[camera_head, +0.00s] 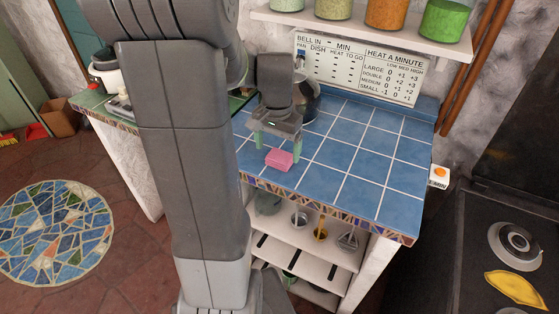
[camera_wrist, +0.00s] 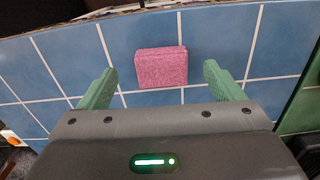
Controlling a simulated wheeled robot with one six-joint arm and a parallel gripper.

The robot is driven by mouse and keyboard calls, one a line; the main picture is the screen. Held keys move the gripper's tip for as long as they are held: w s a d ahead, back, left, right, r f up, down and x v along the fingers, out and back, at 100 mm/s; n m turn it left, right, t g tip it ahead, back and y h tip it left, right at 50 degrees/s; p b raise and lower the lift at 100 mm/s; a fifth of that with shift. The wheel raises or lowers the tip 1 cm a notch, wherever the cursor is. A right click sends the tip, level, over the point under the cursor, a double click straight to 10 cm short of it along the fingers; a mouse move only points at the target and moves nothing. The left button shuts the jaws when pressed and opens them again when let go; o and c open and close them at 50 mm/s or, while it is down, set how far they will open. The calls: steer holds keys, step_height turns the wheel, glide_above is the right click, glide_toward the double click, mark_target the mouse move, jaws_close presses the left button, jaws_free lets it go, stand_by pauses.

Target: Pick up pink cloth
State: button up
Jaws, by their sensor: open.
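The pink cloth (camera_head: 279,159) is a small folded block lying on the blue tiled counter (camera_head: 350,158), near its front edge. In the wrist view the pink cloth (camera_wrist: 161,66) lies flat, just beyond the fingertips and roughly centred between them. My gripper (camera_head: 275,144) is open, with its two green fingers apart and nothing between them. It is above the counter, close behind the cloth. The open gripper also shows in the wrist view (camera_wrist: 157,77).
A shelf (camera_head: 360,32) with several jars hangs above the counter's back. A sign (camera_head: 358,69) stands against the wall. Hanging utensils (camera_head: 320,232) are below the counter's front edge. A stove (camera_head: 505,240) with a yellow cloth (camera_head: 515,288) is at right. The counter's right side is clear.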

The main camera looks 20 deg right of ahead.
mark_target(279, 156)
steer(key=f, duration=0.2)
steer(key=w+d+f, duration=0.1)
steer(key=shift+f, duration=0.3)
steer(key=shift+a+f, duration=0.1)
steer(key=shift+f, duration=0.25)
steer(key=c, duration=1)
steer(key=shift+c, duration=0.3)
steer(key=shift+r, duration=0.1)
step_height(279, 156, up, 10)
